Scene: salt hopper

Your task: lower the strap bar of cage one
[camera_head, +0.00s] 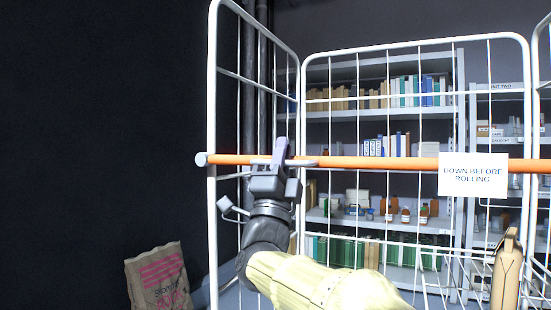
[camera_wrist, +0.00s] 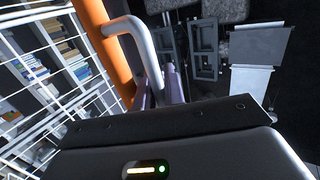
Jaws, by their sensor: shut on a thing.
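The orange strap bar (camera_head: 370,162) lies level across the front of the white wire cage (camera_head: 213,90), with a grey cap at its left end. A white sign (camera_head: 473,176) reading "DOWN BEFORE ROLLING" hangs on its right part. My gripper (camera_head: 279,152) is at the bar's left part, its jaws upright in front of the bar. In the wrist view the bar (camera_wrist: 104,45) carries a pale bent handle (camera_wrist: 144,48), and my gripper (camera_wrist: 162,88) is shut on the handle. The jaws partly hide the grip itself.
Shelves (camera_head: 380,118) with books, bottles and boxes stand behind the cage mesh. A brown sack (camera_head: 158,280) stands on the floor at lower left. A tan upright object (camera_head: 507,272) is at lower right.

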